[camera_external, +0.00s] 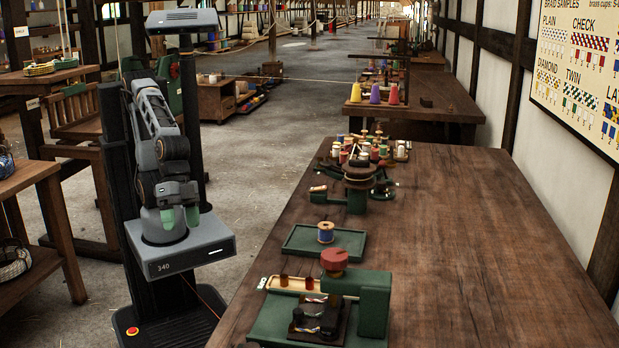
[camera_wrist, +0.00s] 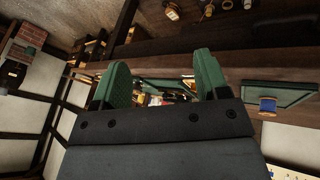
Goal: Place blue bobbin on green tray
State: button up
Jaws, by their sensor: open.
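The blue bobbin (camera_external: 325,232) stands upright on the green tray (camera_external: 296,243) on the long wooden table. It has pale wooden ends and blue thread. In the wrist view the bobbin (camera_wrist: 267,104) also shows on the tray (camera_wrist: 290,93) at the right. My gripper (camera_external: 180,215) has green fingers and is folded down over my own base, left of the table and well away from the tray. In the wrist view my gripper's fingers (camera_wrist: 163,85) are apart, with nothing held between them.
A green machine with a red knob (camera_external: 334,260) stands in front of the tray. Behind the tray is a braiding device (camera_external: 358,178) with several coloured bobbins around it. Coloured cones (camera_external: 375,93) stand on a farther table. The table's right side (camera_external: 450,240) is clear.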

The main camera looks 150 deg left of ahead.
jog(key=s+a+f+m+g+y, duration=0.1)
jog(key=s+a+m+g, duration=0.1)
jog(key=s+m, duration=0.3)
jog(key=shift+s, duration=0.3)
notch_tip(320, 180, up, 14)
jog(key=p, duration=1.2)
jog(key=shift+a+y+p, duration=0.3)
jog(key=shift+a+p, duration=0.05)
jog(key=shift+p, duration=0.05)
